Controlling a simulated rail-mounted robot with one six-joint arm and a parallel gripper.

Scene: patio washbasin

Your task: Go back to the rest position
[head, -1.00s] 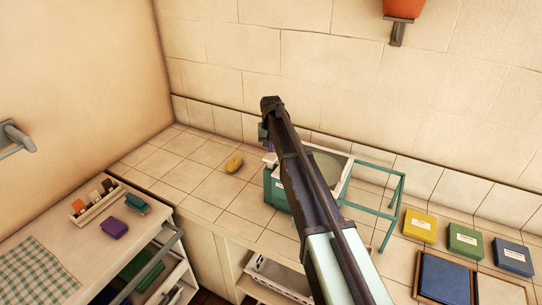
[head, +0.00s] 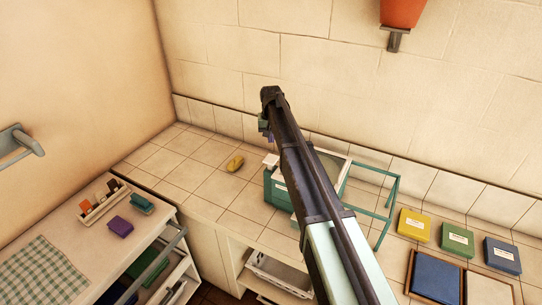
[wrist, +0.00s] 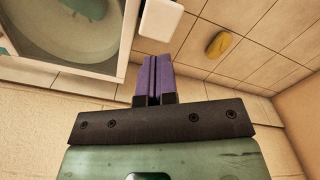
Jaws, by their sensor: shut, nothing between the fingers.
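My gripper (wrist: 154,80) shows in the wrist view with its two purple fingers pressed together and nothing between them. In the head view my arm reaches up across the middle, and the gripper end is mostly hidden behind it. The gripper is in the air near the tiled back wall, above the counter. A teal washbasin (head: 276,195) stands on the counter below and behind my arm, partly hidden by it. Its pale rim and bowl also show at the upper left of the wrist view (wrist: 110,68).
A yellow sponge (head: 235,163) lies on the tiled counter left of the basin. A teal rack frame (head: 391,205) stands right of it, beside yellow (head: 414,225), green (head: 457,240) and blue (head: 502,256) boxes. An orange pot (head: 402,12) hangs on the wall. A side table (head: 75,240) is at left.

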